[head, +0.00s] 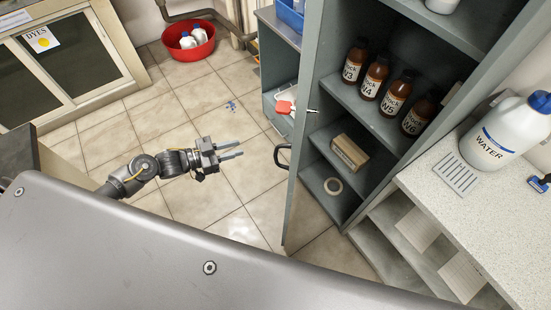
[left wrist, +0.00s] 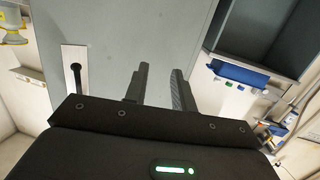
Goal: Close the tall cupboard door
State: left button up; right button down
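The tall grey cupboard (head: 357,205) stands open right of centre in the head view, its shelves exposed. Its door (head: 304,130) is swung out and seen nearly edge-on, with a dark curved handle (head: 282,156) on its left side. My left gripper (head: 238,150) is left of the door, fingers parted and empty, pointing towards the handle without touching it. In the left wrist view, the open fingers (left wrist: 160,84) are in front of a grey panel (left wrist: 110,35), apparently the door. A dark handle on a pale plate (left wrist: 82,52) is left of the fingers. My right gripper is not in view.
A water jug (head: 495,140) stands on the right counter. A red basin (head: 190,45) is on the floor behind. Tiled floor around my left gripper is clear.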

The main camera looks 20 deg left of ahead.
aim_at(275, 155)
pick_arm(q)
jog(key=s+d+r+m+g+h+b, duration=0.1)
jog(key=s+d+r+m+g+h, duration=0.25)
jog(key=r, duration=0.25)
jog(key=s+d+r+m+g+h, duration=0.2)
jog(key=s+r+g, duration=0.15)
jog(key=r, duration=0.25)
jog(key=shift+t+y, duration=0.25)
jog(key=shift+t, duration=0.05)
jog(key=shift+p+x, duration=1.35)
jog(key=shift+x, duration=3.8)
jog(key=shift+s, duration=0.15)
grip_shut()
